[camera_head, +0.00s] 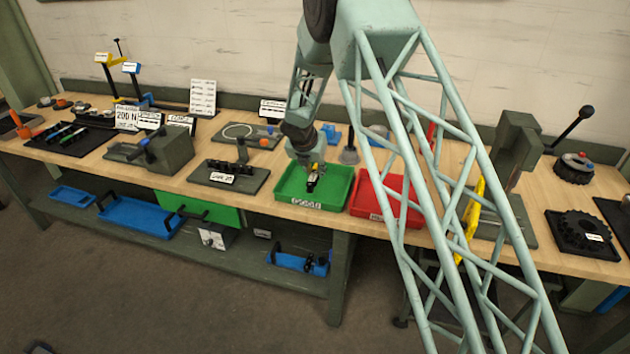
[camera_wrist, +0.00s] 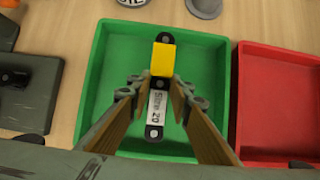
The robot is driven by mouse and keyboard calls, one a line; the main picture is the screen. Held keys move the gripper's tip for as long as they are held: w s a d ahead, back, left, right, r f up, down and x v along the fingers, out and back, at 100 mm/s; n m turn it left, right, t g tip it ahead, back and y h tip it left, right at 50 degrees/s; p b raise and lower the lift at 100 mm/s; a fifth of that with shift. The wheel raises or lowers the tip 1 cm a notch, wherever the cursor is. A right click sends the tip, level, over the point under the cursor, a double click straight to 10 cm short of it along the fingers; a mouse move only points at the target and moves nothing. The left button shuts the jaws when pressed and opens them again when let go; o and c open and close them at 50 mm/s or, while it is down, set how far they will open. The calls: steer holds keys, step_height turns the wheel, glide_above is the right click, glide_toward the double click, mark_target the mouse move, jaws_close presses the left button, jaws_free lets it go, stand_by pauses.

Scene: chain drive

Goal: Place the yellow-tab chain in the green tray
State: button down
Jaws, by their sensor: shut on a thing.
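The chain is a short dark strip with a yellow tab (camera_wrist: 163,60) and a pale label that seems to read "Stamp 20" (camera_wrist: 158,106). In the head view the chain (camera_head: 312,183) shows small under my gripper (camera_head: 313,172). My gripper (camera_wrist: 155,98) is shut on the chain, with one finger on each side of it. The green tray (camera_wrist: 95,75) lies directly beneath, and the chain is over its floor, inside the walls. I cannot tell whether the chain touches the floor. The green tray (camera_head: 342,198) has a label on its front.
A red tray (camera_head: 360,202) stands close to the right of the green tray. A dark fixture plate (camera_head: 250,185) with black posts is at its left. A grey cone-shaped object (camera_head: 349,155) stands behind. My lattice arm link hides part of the bench at the right.

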mark_target(314, 175)
steer(key=shift+f, duration=0.1)
steer(key=shift+f+b, duration=0.5)
steer(key=shift+f, duration=1.25)
steer(key=shift+f, duration=0.1)
steer(key=c, duration=2.4)
jaws_free()
steer(key=shift+o, duration=0.2)
steer(key=shift+r, duration=0.2)
steer(key=p+v, duration=0.1)
steer(key=v, duration=1)
steer(key=shift+s+r, duration=0.3)
steer(key=shift+r, duration=0.05)
steer(key=shift+d, duration=0.1)
